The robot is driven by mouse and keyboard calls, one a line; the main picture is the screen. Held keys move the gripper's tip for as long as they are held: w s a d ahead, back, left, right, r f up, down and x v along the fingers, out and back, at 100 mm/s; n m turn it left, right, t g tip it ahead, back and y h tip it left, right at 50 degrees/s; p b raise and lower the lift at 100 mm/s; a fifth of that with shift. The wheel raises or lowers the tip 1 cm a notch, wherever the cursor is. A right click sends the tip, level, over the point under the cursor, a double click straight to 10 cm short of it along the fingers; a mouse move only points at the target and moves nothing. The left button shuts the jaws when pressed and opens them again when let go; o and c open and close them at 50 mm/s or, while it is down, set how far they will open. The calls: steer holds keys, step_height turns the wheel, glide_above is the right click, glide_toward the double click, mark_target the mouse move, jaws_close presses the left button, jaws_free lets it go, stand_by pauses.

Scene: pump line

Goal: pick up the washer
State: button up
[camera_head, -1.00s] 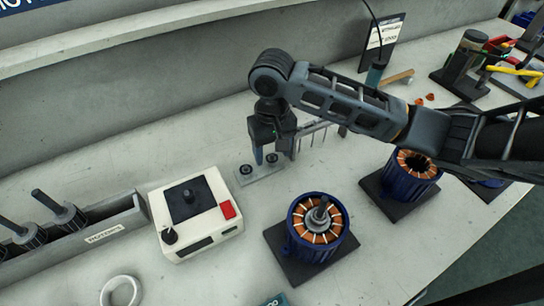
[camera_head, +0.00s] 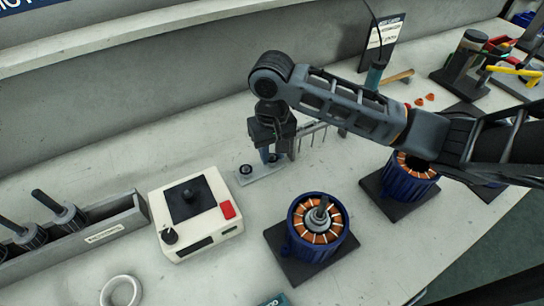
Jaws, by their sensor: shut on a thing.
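A small light plate (camera_head: 262,175) lies on the bench and bears small dark round pieces. The left piece, a dark washer (camera_head: 245,169), is in plain sight. My gripper (camera_head: 268,158) points down over the right end of the plate. Its fingers are shut on the washer there, which they mostly hide. I cannot tell whether that washer is clear of the plate.
A white control box (camera_head: 194,215) with a red button stands front left of the plate. A blue stator (camera_head: 318,228) stands front right, another (camera_head: 408,180) further right. A rack (camera_head: 75,238) with shafts is at left. A pale ring (camera_head: 120,291) lies in front.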

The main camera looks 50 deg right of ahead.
steer(key=shift+c, duration=0.3)
step_height(320, 180, up, 11)
steer(key=shift+f+p, duration=0.2)
steer(key=shift+p, duration=0.1)
stand_by(0.3)
